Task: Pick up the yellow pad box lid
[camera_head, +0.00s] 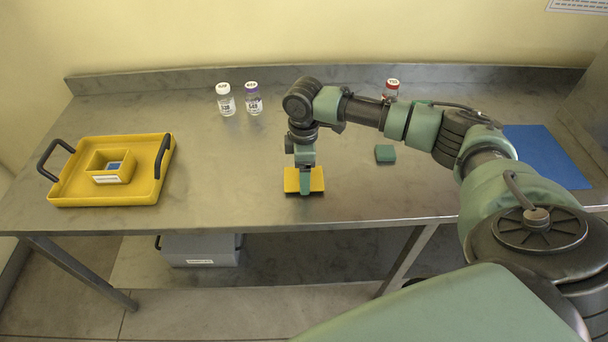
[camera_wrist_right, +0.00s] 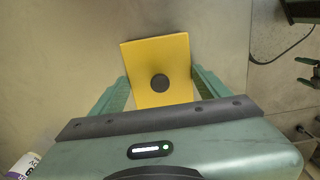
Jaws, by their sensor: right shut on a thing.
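The yellow pad box lid (camera_head: 292,182) is a flat yellow square near the front edge of the steel table. In the right wrist view the lid (camera_wrist_right: 150,62) shows a dark round knob in its middle. My right gripper (camera_head: 304,190) comes down over the lid from above. In the wrist view its two green fingers stand at opposite sides of the lid, and it is shut on the lid. I cannot tell whether the lid touches the table. The open yellow box (camera_head: 125,175), with a blue item inside, sits in the yellow tray (camera_head: 75,190) at the left. My left gripper is not in view.
Two bottles (camera_head: 226,104) (camera_head: 254,103) stand at the back, and a red-capped bottle (camera_head: 391,88) stands behind my right arm. A small green block (camera_head: 385,153) lies right of the lid. A blue mat (camera_head: 545,155) is at the right. The table between tray and lid is clear.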

